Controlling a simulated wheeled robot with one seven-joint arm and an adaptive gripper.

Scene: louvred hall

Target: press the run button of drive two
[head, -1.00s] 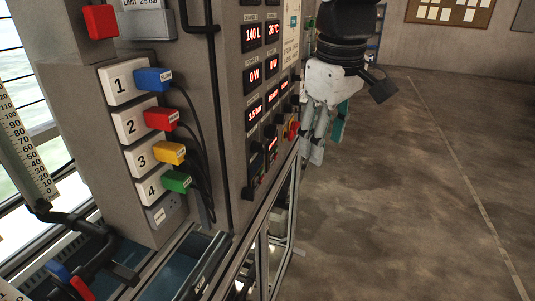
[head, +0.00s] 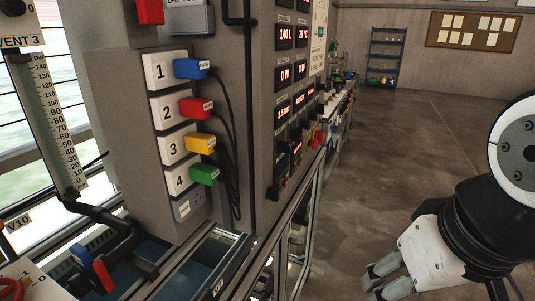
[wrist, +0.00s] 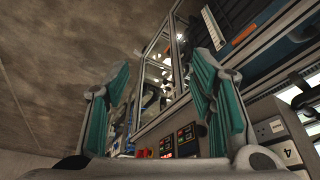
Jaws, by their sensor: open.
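The control panel (head: 262,110) with red number displays stands at the centre of the head view, seen at a steep angle. Small controls (head: 300,150) sit on its lower part, too small to tell which is the run button of drive two. My gripper (head: 380,283) is at the lower right of the head view, to the right of the panel and apart from it. In the wrist view my gripper (wrist: 158,85) has its two teal-padded fingers wide apart with nothing between them. The panel's lit displays (wrist: 180,139) show low between the fingers there.
Numbered white sockets with blue, red, yellow (head: 201,143) and green plugs and hanging cables are left of the panel. A metal frame (head: 300,230) runs below it. A blue shelf (head: 385,55) and a notice board (head: 473,32) are far back. The floor (head: 400,140) to the right is open.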

